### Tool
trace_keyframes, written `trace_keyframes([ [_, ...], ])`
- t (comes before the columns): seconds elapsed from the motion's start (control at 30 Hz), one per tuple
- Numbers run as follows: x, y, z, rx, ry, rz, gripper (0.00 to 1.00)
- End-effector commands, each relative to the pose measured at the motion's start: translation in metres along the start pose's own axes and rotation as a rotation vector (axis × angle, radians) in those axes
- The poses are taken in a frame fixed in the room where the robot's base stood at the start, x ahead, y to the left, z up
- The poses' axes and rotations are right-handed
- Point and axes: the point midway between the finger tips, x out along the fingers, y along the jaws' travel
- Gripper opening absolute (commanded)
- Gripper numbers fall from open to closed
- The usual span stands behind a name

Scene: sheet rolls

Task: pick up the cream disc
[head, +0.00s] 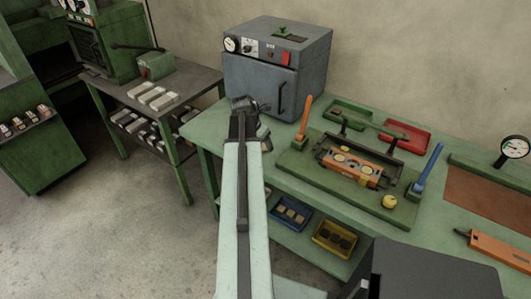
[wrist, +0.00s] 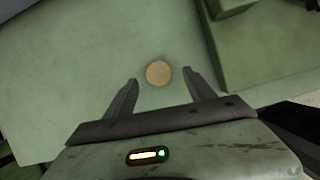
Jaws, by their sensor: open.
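The cream disc (wrist: 159,73) lies flat on the pale green bench top in the wrist view. My gripper (wrist: 160,80) is open, with one finger on each side of the near part of the disc. The disc is apart from both fingers, and most of it shows just beyond the line of the fingertips. How high the fingers are above the bench is hard to tell. In the head view my gripper (head: 252,108) is over the left end of the bench, in front of the grey oven. I cannot make out the disc there; my arm may hide it.
The grey oven (head: 277,70) stands behind my gripper. Right of it is a green roller fixture (head: 300,162) with orange and blue levers. A raised green block (wrist: 262,50) edges the right of the wrist view. Bench top left of the disc is clear.

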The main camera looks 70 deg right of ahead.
Motion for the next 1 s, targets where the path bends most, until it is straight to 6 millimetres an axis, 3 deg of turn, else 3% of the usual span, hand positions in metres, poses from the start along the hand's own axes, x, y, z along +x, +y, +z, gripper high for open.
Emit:
trace_keyframes([
  [0.03, 0.018, 0.001, -0.003, 0.001, 0.000, 0.000, 0.63],
  [0.1, 0.024, 0.000, -0.002, 0.001, 0.000, 0.000, 0.63],
  [0.33, 0.020, 0.000, 0.000, 0.001, 0.000, 0.000, 0.61],
  [0.5, 0.020, 0.000, 0.000, 0.001, 0.000, 0.000, 0.13],
  [0.57, 0.020, 0.000, 0.000, 0.001, 0.000, 0.000, 0.00],
  [0.83, 0.017, 0.000, 0.001, 0.000, 0.000, 0.000, 0.00],
  [1.0, 0.000, 0.000, 0.008, 0.000, 0.000, 0.000, 0.00],
])
